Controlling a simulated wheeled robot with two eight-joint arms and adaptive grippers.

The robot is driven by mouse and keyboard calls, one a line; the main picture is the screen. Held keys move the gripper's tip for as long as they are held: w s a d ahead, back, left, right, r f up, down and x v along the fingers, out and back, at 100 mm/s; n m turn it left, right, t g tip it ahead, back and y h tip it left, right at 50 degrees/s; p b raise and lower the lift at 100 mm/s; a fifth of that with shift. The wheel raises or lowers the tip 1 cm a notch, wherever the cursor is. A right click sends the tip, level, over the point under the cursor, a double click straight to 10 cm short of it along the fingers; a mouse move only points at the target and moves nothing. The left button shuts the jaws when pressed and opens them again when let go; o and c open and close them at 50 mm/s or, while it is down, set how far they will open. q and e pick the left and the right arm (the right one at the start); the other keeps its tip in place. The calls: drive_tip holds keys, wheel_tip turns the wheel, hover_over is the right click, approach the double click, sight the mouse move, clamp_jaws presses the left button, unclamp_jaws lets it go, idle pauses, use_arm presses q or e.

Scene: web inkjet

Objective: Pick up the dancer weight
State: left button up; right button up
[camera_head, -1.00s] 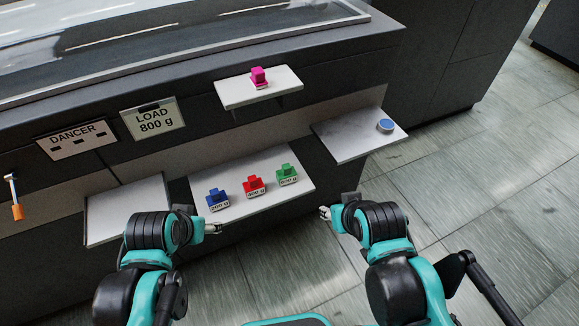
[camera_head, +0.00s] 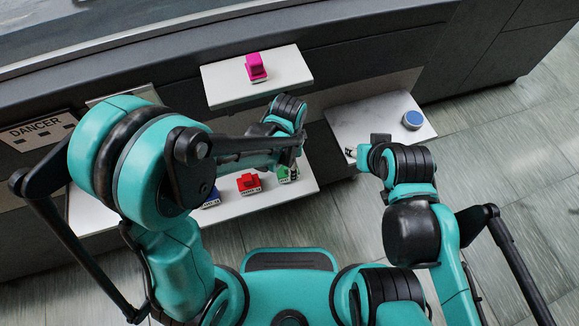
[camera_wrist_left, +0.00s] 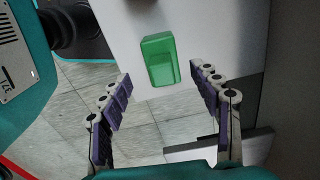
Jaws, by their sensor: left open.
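The green weight (camera_head: 284,174) stands at the right end of the white lower shelf (camera_head: 250,205), partly covered by my left gripper (camera_head: 295,165). In the left wrist view the green weight (camera_wrist_left: 159,60) lies ahead between the spread fingers of my open left gripper (camera_wrist_left: 160,78), with gaps on both sides. The red weight (camera_head: 248,184) and the blue weight (camera_head: 212,197) stand to its left; my left arm partly hides the blue one. Weight labels are too small to read surely. My right gripper (camera_head: 350,154) is apart from the weights; its jaw state is unclear.
A magenta block (camera_head: 256,67) sits on the upper white shelf (camera_head: 225,88). A blue round button (camera_head: 412,119) is on the right marble shelf (camera_head: 370,115). A DANCER sign (camera_head: 37,132) is on the left. My left arm covers the sign reading LOAD.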

use_arm(q)
wheel_tip(320, 180, down, 6)
drive_tip(key=shift+w+a+r+b, duration=0.1)
drive_tip(key=shift+w+a+b, duration=0.05)
drive_tip(key=shift+b, duration=1.05)
clamp_jaws()
